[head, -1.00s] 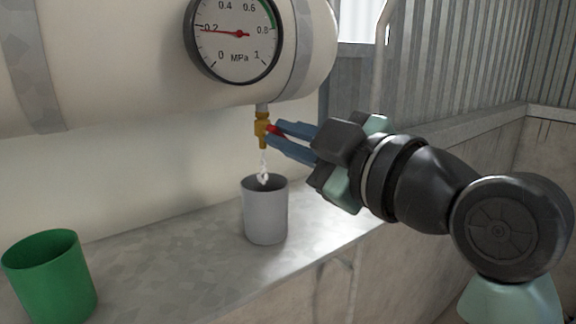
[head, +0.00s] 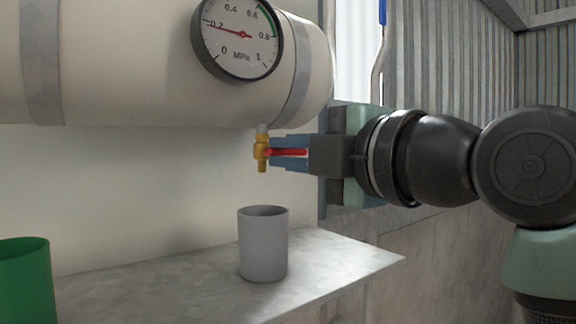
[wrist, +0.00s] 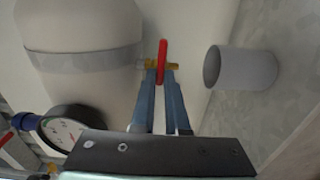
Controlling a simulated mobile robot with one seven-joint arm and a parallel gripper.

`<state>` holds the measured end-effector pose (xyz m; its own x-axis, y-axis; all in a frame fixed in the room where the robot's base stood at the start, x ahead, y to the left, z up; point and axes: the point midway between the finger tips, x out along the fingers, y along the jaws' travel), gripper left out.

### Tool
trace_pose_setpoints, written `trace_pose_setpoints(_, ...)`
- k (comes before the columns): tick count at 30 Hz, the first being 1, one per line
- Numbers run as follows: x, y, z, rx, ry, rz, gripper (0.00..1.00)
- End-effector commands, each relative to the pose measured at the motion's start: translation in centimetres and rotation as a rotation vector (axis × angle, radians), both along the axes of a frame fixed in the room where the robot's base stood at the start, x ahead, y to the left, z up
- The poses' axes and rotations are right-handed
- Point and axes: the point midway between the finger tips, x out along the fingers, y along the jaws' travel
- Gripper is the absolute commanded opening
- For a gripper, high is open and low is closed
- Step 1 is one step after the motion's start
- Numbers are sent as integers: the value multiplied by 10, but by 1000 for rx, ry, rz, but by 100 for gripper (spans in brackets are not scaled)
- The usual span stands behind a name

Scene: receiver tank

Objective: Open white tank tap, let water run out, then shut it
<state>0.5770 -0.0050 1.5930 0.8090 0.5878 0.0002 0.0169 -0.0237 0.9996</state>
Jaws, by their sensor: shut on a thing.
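The white tank (head: 150,85) lies along the back wall. A small brass tap (head: 261,150) hangs under its right end, with a red handle (head: 292,153) lying level and pointing right. My gripper (head: 275,153) comes in from the right, its blue fingers shut on the red handle. The wrist view shows the handle (wrist: 162,50) between the two fingertips (wrist: 163,80). A grey cup (head: 263,248) stands upright on the ledge below the tap. No water stream shows under the spout. The water level inside the cup is hidden.
A round gauge (head: 238,38) on the tank reads about 0.2 MPa. A green cup (head: 24,285) stands at the lower left. The galvanised ledge (head: 170,285) is bare between the cups. Corrugated wall is behind my arm.

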Motion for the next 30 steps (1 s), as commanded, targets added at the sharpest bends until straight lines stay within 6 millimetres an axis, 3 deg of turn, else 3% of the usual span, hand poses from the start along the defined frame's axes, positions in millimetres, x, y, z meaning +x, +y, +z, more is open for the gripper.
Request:
trace_pose_setpoints(18, 0, 0, -1, -38, -25, 1, 0)
trace_pose_setpoints(19, 0, 0, -1, -38, -25, 1, 14)
trace_pose_setpoints(24, 0, 0, 0, -37, -26, 1, 42)
trace_pose_setpoints(30, 0, 0, 0, -36, -25, 0, 42)
